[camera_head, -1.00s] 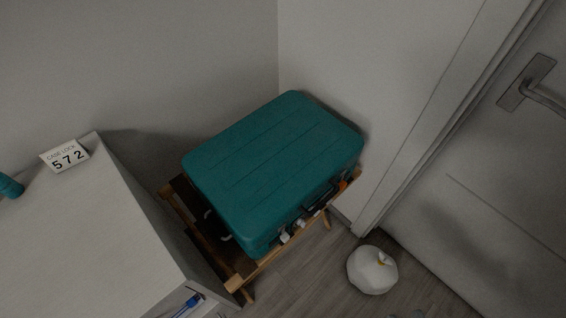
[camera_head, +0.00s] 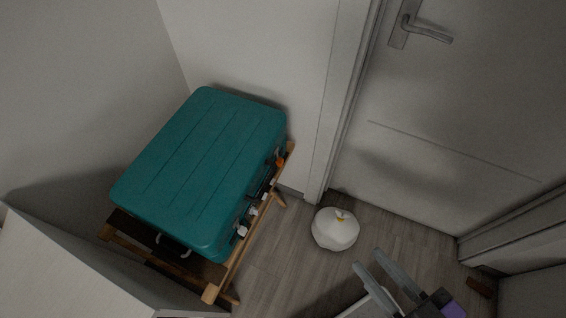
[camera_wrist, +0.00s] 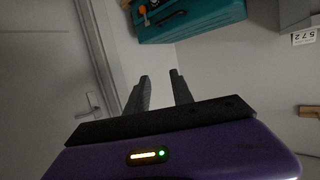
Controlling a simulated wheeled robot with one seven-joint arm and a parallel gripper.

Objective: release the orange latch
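A closed teal suitcase (camera_head: 205,165) lies flat on a wooden rack in the corner. The orange latch (camera_head: 280,162) is small and sits on its front side, near the right end. White latches and a dark handle (camera_head: 253,208) are along the same side. In the wrist view, the suitcase (camera_wrist: 205,20) is at the top, with an orange part (camera_wrist: 144,8) at the top edge. My gripper (camera_head: 369,260) is at the lower right, apart from the suitcase. In the wrist view, my gripper (camera_wrist: 160,75) has its two fingers spread with nothing between them.
A wooden rack (camera_head: 228,268) holds the suitcase. A white rounded object (camera_head: 335,229) stands on the floor between the rack and the door. A door with a lever handle (camera_head: 425,32) is at right. A white cabinet (camera_head: 50,275) is at lower left. The wrist view shows a 572 card (camera_wrist: 304,37).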

